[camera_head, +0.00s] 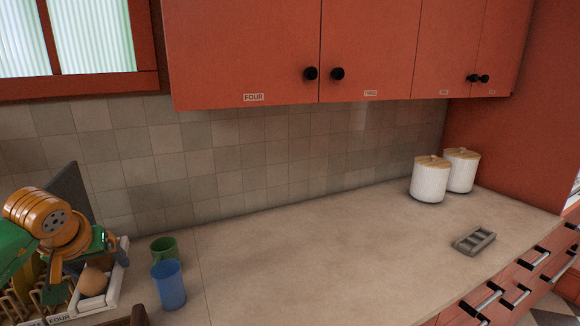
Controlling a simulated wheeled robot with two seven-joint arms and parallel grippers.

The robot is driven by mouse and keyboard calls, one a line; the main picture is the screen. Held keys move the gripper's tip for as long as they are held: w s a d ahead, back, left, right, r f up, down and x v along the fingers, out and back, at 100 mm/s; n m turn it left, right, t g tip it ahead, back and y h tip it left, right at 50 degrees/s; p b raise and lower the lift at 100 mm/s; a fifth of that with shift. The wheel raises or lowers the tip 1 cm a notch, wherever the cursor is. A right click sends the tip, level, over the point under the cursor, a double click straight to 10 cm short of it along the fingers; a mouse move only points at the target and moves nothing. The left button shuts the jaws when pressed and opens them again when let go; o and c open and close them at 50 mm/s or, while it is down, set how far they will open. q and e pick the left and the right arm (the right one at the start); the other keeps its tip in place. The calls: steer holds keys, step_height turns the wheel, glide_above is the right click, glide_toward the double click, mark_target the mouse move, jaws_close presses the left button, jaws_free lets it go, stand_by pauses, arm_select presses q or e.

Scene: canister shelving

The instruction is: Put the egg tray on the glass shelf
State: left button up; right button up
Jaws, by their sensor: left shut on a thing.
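A small grey tray with several hollows (475,241), which looks like the egg tray, lies flat on the counter at the right, near its front edge. My left gripper (82,268) is at the far lower left, over a white rack and far from the grey tray. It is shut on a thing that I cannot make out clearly. A brown rounded thing (95,281) shows just below and beside its fingers; I cannot tell whether the fingers touch it. No glass shelf can be made out. My right gripper is not in view.
The white rack (117,277) bears a FOUR label. A dark grey panel (70,195) stands behind my gripper. A green cup (164,251) and a blue cup (168,285) stand beside the rack. Two white canisters (430,182) stand at the back right. The middle counter is clear below red cupboards (245,50).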

arm_select(q)
steer(key=s+d+f+m+b, duration=0.1)
steer(key=d+b, duration=0.1)
steer(key=d, duration=0.5)
steer(key=s+d+f+m+h+b, duration=0.1)
steer(key=d+m+b, duration=0.1)
steer(key=d, duration=0.5)
steer(key=shift+t+b, duration=0.3)
steer(key=shift+b, duration=0.1)
steer(key=shift+m+h, duration=0.8)
steer(key=s+d+f+b, duration=0.1)
steer(key=d, duration=0.1)
steer(key=s+d+f+b, duration=0.1)
steer(key=s+d, duration=0.1)
steer(key=s+d+f+b, duration=0.1)
steer(key=d, duration=0.1)
steer(key=shift+s+d+f, duration=0.25)
steer(key=shift+s, duration=0.15)
steer(key=s+d+f+m+b, duration=0.1)
steer(key=s+d+f+b, duration=0.1)
steer(key=s, duration=0.3)
steer(key=shift+s+d+f+h, duration=0.15)
steer(key=shift+d+f+h, duration=0.25)
steer(key=shift+f, duration=0.3)
